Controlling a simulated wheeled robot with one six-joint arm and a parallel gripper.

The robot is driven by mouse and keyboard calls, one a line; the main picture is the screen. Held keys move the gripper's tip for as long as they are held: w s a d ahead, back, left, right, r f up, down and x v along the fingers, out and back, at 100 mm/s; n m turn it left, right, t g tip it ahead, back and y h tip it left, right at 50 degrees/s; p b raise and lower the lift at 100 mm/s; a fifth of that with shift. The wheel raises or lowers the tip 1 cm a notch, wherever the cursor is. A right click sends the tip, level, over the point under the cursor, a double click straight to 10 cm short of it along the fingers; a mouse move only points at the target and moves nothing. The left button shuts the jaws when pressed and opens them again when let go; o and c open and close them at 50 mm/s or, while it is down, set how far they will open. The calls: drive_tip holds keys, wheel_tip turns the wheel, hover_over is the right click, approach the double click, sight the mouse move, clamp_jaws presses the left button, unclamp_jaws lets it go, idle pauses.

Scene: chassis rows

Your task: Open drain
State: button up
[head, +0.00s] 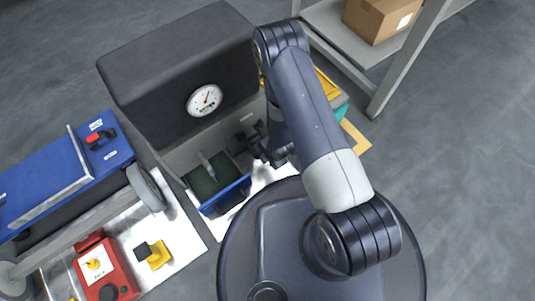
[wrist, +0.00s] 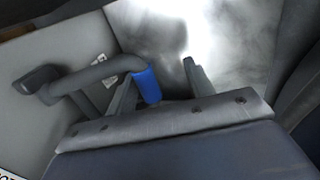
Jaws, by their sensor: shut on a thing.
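In the wrist view a grey bent lever with a blue sleeve (wrist: 147,86) on its end comes off a pale panel at the left; I take it for the drain handle. In the head view my gripper (head: 255,143) is low beside the dark tank (head: 180,65), mostly hidden by my arm. The blue sleeve cannot be made out there.
The tank carries a round white gauge (head: 204,100). A blue bin (head: 226,196) stands below it, close to my gripper. At the left are a blue unit (head: 60,165) and a red box (head: 104,270). A shelf with a cardboard box (head: 382,18) stands at the upper right. Floor at the right is clear.

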drive_tip(key=shift+s+d, duration=0.1)
drive_tip(key=shift+s, duration=0.25)
drive_tip(key=p+v, duration=0.4)
drive_tip(key=v, duration=0.6)
drive_tip(key=shift+r+p, duration=0.35)
drive_tip(key=shift+p, duration=0.05)
drive_tip(key=shift+w, duration=0.15)
drive_tip(key=shift+c, duration=0.3)
